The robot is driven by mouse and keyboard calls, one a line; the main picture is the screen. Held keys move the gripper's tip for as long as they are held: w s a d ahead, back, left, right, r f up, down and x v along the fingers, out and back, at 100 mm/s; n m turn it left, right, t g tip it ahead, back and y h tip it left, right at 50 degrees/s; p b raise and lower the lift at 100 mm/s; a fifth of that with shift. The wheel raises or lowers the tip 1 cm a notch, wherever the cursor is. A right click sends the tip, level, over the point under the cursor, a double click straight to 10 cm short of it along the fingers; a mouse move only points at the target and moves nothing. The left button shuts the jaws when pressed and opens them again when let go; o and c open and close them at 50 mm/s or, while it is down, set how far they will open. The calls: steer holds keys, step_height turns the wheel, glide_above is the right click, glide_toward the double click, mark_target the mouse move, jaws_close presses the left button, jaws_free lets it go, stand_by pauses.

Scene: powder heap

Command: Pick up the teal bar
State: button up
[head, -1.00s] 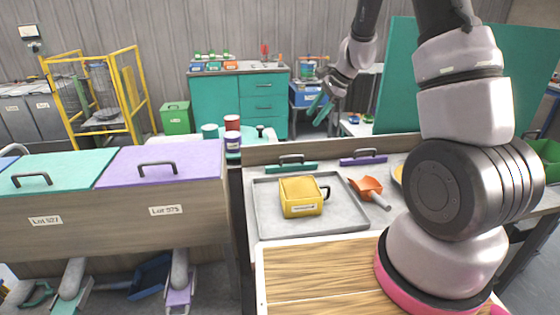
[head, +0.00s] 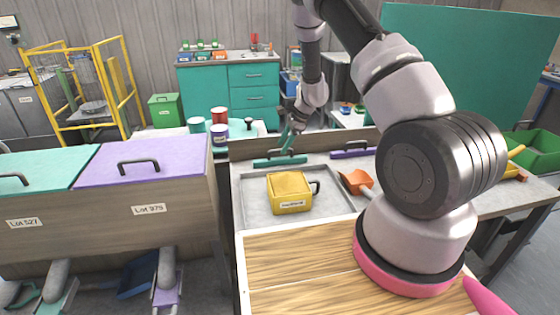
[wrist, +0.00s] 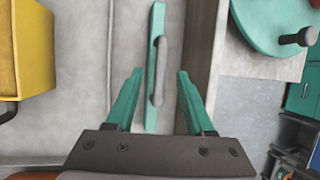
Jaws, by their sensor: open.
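The teal bar (head: 268,162) lies on the grey worktop behind the metal tray, with a grey handle along its top. In the wrist view the teal bar (wrist: 152,113) runs lengthwise up the picture between my fingers. My gripper (wrist: 160,72) is open, with teal fingers on either side of the bar's line and nothing held. In the head view my gripper (head: 289,143) points down over the bar. Its fingers partly cover the bar there, and I cannot tell the exact height gap.
A yellow container (head: 289,203) stands in the metal tray (head: 253,222). A purple bar (head: 345,154) lies right of the teal one, with an orange scoop (head: 357,180) nearer. A low wooden ledge (head: 242,149) runs just behind the bar.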

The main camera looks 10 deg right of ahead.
mark_target(280, 150)
steer(key=x, duration=0.3)
steer(key=shift+w+f, duration=0.15)
steer(key=shift+f, duration=0.25)
jaws_close()
stand_by(1.1)
